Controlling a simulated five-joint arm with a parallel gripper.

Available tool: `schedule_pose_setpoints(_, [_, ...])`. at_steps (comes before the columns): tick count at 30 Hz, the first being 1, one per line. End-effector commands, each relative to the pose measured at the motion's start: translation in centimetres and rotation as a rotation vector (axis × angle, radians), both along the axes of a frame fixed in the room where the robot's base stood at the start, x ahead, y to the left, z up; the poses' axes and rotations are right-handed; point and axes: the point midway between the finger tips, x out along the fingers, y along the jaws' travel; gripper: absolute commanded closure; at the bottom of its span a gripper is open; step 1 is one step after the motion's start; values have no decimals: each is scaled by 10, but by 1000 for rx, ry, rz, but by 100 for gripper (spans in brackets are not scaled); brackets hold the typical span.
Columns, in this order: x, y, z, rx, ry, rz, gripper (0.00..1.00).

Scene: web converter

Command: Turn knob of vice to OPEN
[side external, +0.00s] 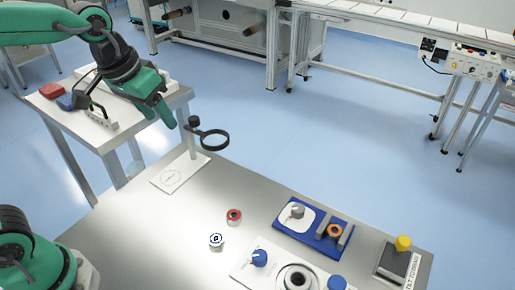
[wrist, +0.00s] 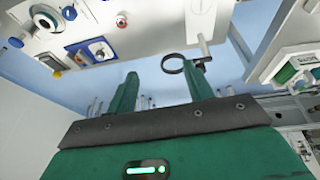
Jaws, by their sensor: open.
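The vice is a small blue block (side external: 322,246) on the steel table, with two grey jaws and an orange ring (side external: 334,231) between them. Its grey knob (side external: 297,211) sits on a white plate at the block's left end; its markings are too small to read. The vice also shows at the upper left of the wrist view (wrist: 86,46). My gripper (side external: 163,112) is open and empty, high over the table's far left side, well away from the vice. Both green fingers show apart in the wrist view (wrist: 165,82).
A black ring on a post (side external: 208,139) stands near my gripper. A red-topped piece (side external: 234,215) and a white-topped piece (side external: 216,240) lie left of the vice. A blue knob (side external: 259,258) is on a white panel in front; a yellow-capped box (side external: 403,243) is at right.

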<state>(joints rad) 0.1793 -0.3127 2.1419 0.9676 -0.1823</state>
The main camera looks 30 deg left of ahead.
Motion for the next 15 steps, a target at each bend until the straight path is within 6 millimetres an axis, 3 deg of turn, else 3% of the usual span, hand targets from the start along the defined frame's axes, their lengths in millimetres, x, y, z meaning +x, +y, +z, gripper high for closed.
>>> schedule_pose_setpoints(15, [82,-84,-27,-8,139,-6,48])
